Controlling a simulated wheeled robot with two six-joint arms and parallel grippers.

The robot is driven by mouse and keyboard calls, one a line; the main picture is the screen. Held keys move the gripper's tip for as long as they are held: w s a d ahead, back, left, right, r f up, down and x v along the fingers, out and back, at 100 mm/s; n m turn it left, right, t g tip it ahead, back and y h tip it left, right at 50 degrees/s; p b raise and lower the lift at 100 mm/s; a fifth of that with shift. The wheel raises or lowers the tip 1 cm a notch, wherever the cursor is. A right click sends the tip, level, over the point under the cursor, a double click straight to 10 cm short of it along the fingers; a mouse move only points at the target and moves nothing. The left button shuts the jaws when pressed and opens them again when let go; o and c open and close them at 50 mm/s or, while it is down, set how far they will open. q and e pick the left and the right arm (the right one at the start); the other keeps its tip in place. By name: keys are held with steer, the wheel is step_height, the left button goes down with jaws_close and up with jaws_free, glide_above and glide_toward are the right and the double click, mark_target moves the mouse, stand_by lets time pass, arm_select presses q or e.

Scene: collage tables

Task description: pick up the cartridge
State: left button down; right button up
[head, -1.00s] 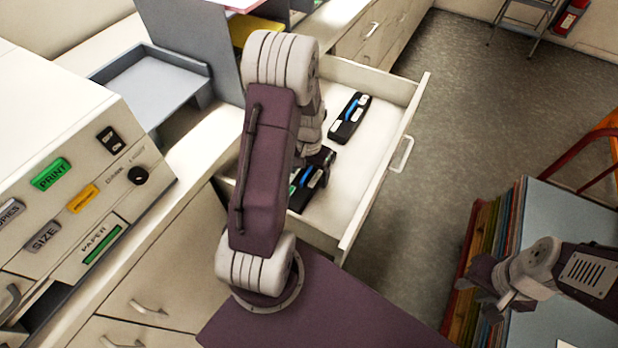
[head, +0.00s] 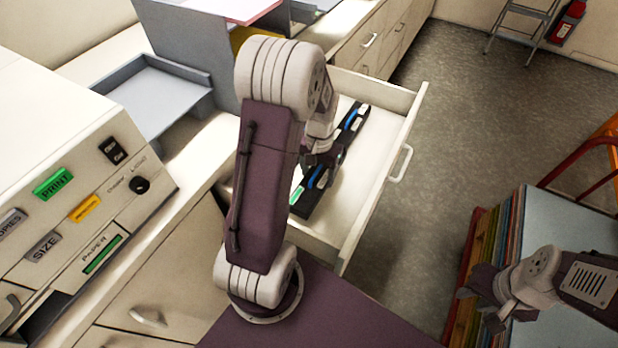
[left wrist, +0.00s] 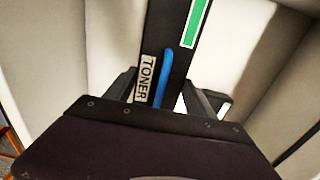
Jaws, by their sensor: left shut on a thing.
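A long black toner cartridge (head: 305,202) with a blue handle and a green mark is in my left gripper (head: 324,165), over the open drawer (head: 375,205). The left wrist view shows the cartridge (left wrist: 178,60) between the two fingers, with its TONER label and green stripe. The left gripper is shut on it. A second black cartridge (head: 354,122) lies in the drawer behind, partly hidden by my left arm and the held cartridge. My right gripper (head: 482,300) is open and empty, in front of the stack of coloured boards at the right.
A copier-like machine (head: 75,190) with PRINT and SIZE buttons stands at the left. A grey tray (head: 155,95) is behind it. The board stack (head: 560,215) stands at the right. Bare floor (head: 450,120) lies between drawer and stack.

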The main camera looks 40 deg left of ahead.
arm_select(q)
steer(key=w+d+r, duration=0.3)
steer(key=d+r, duration=0.2)
steer(key=d, duration=0.3)
steer(key=shift+d+r, duration=0.3)
